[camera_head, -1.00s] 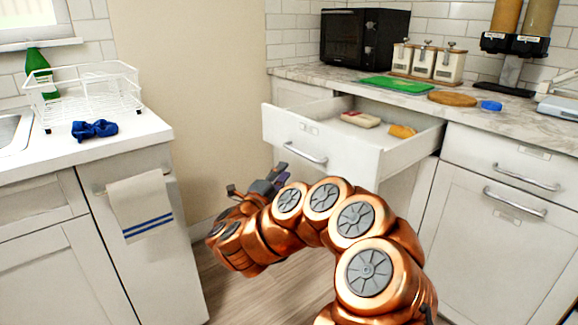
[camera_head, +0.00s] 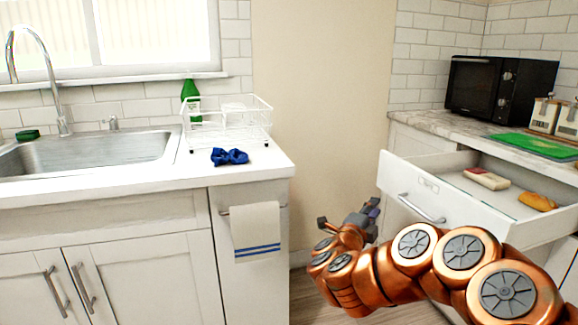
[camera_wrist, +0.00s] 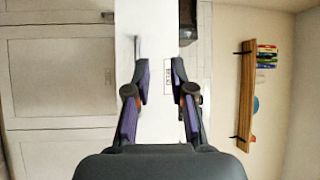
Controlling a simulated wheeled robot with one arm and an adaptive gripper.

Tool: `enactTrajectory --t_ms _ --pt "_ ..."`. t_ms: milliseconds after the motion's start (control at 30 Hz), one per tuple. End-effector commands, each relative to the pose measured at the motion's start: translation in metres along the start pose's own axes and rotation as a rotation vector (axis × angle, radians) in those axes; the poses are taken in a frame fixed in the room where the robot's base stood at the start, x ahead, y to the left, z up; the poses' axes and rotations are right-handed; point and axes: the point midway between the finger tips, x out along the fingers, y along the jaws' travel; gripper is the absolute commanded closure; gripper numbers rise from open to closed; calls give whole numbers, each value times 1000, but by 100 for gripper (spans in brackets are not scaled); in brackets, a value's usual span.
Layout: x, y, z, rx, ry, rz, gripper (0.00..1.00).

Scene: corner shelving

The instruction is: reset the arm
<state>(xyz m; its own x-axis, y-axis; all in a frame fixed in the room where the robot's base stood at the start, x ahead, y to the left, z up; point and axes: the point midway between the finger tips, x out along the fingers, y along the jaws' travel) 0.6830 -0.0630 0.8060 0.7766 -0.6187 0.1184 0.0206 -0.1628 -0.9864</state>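My copper-coloured arm reaches in from the lower right of the head view. My gripper (camera_head: 358,218) is in front of the open drawer (camera_head: 420,192), a little to its left, with no contact visible. In the wrist view my gripper (camera_wrist: 161,72) has its two purple-and-grey fingers apart, with nothing between them. A white panel with a handle and a small label, which looks like the drawer front (camera_wrist: 152,30), lies beyond the fingertips.
The open drawer holds a pale package (camera_head: 487,178) and a yellow-orange item (camera_head: 537,202). At left are a sink (camera_head: 90,155), a white dish rack (camera_head: 245,135), a blue cloth (camera_head: 229,157) and a hanging towel (camera_head: 256,232). A microwave (camera_head: 475,85) stands on the right counter.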

Motion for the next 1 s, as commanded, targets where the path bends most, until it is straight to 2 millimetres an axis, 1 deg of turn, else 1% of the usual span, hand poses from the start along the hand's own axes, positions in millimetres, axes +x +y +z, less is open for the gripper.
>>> enactTrajectory --t_ms 33,167,200,267,300,400,533,633,767,867,967,1000 --pt "0 -30 10 -3 -68 0 77" --pt "-13 -70 41 -41 -257 11 77" --pt "-19 -83 50 -54 -316 13 77" --pt "-28 -101 62 -83 -401 12 77" --pt "-36 -111 70 -104 -459 15 77" --pt "-58 -136 85 -165 -596 11 77" --pt "-91 -162 98 -262 -770 12 77" --pt "-119 -177 101 -347 -895 13 77" --pt "-156 -188 98 -475 -1051 24 77" --pt "-184 -194 88 -579 -1160 36 77" --pt "-209 -195 72 -689 -1262 61 77" --pt "-220 -195 64 -735 -1303 73 77"
